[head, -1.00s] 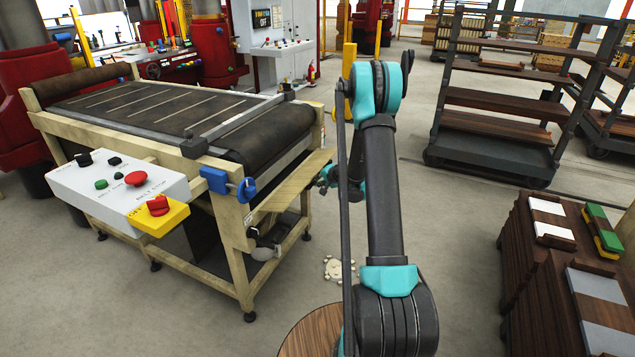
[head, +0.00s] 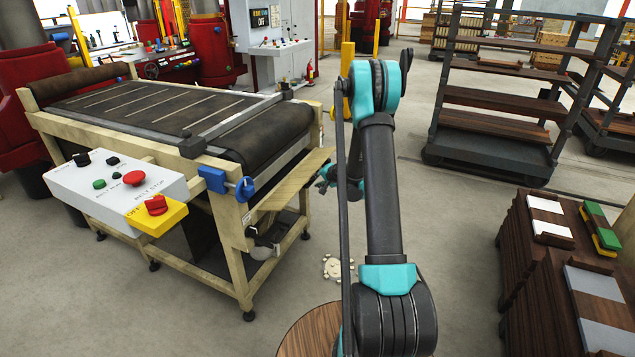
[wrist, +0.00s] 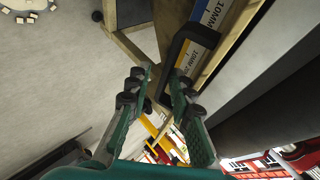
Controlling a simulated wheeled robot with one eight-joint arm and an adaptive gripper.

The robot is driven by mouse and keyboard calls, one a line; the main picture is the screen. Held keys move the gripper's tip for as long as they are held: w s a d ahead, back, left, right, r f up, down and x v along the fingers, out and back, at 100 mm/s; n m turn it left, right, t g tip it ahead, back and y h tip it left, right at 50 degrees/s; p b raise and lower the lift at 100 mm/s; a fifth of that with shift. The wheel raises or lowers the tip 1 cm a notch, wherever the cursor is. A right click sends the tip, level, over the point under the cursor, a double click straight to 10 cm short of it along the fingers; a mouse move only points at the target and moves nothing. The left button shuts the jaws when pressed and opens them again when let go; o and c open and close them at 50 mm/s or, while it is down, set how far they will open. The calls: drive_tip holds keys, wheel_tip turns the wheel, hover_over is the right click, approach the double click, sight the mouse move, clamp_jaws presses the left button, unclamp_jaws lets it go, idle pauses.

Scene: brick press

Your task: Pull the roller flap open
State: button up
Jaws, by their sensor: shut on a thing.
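The roller flap (head: 292,182) is a pale wooden board sticking out below the roller end of the belt machine in the head view. My gripper (head: 323,184) is at its outer right end, partly hidden by my arm. The exact contact is hard to see.
The belt roller (head: 268,135) is above the flap. A control box (head: 120,190) with buttons stands at the left. A slatted rack (head: 500,125) and stacked boards (head: 545,270) are at the right. Open floor lies between. Labelled plates (wrist: 205,25) sit close to the fingers.

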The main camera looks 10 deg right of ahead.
drive_tip(key=shift+a+f, duration=0.2)
drive_tip(key=shift+a, duration=0.05)
drive_tip(key=v, duration=1.2)
drive_tip(key=shift+d+r, duration=0.2)
drive_tip(key=shift+d, duration=0.05)
drive_tip(key=s+a+r+n+g+h, duration=0.1)
drive_tip(key=s+a+r+n, duration=0.15)
drive_tip(key=s, duration=0.65)
drive_tip(key=s+a+r+n+g, duration=0.2)
drive_tip(key=s+a+r, duration=0.15)
drive_tip(key=s, duration=0.55)
drive_tip(key=s+f+n+g+h, duration=0.2)
drive_tip(key=s+f+n+h, duration=0.1)
drive_tip(key=s, duration=1.8)
drive_tip(key=shift+n, duration=0.85)
